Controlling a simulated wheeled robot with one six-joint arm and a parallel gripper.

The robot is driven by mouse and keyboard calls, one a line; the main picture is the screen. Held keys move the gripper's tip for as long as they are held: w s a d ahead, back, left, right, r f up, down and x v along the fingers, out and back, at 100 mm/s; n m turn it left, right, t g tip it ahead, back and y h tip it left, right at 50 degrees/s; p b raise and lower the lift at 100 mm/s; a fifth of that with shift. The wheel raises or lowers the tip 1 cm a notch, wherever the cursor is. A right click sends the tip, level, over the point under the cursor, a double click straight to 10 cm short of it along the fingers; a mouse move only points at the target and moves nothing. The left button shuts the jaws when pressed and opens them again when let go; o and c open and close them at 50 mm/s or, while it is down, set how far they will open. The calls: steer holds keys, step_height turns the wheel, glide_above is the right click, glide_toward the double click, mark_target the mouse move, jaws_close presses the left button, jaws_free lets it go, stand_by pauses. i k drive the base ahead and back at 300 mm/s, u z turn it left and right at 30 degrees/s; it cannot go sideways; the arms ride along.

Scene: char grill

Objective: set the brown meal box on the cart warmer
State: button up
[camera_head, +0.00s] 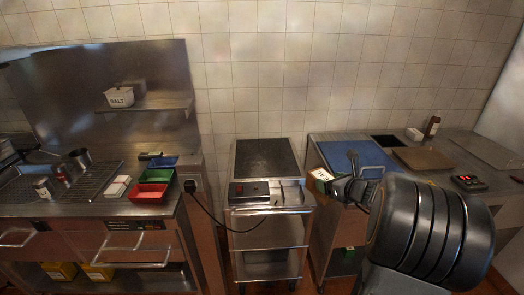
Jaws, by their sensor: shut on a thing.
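The brown meal box (316,163), with a pale and green label on it, is tilted at the left edge of the blue-topped counter. My gripper (331,183) comes in from the right and is shut on the box; its fingers are small and partly hidden. The cart warmer (265,158) is a dark flat plate on a steel cart, just left of the box. Its top is bare. A front panel with a red switch (250,188) shows below the plate.
A black cord (214,217) runs from the cart to a wall-side socket. The blue mat (362,150) lies behind my gripper. Red (148,193) and green trays sit on the left counter. A cutting board (423,158) lies at right.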

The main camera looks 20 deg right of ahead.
mark_target(266, 163)
steer(key=i, duration=1)
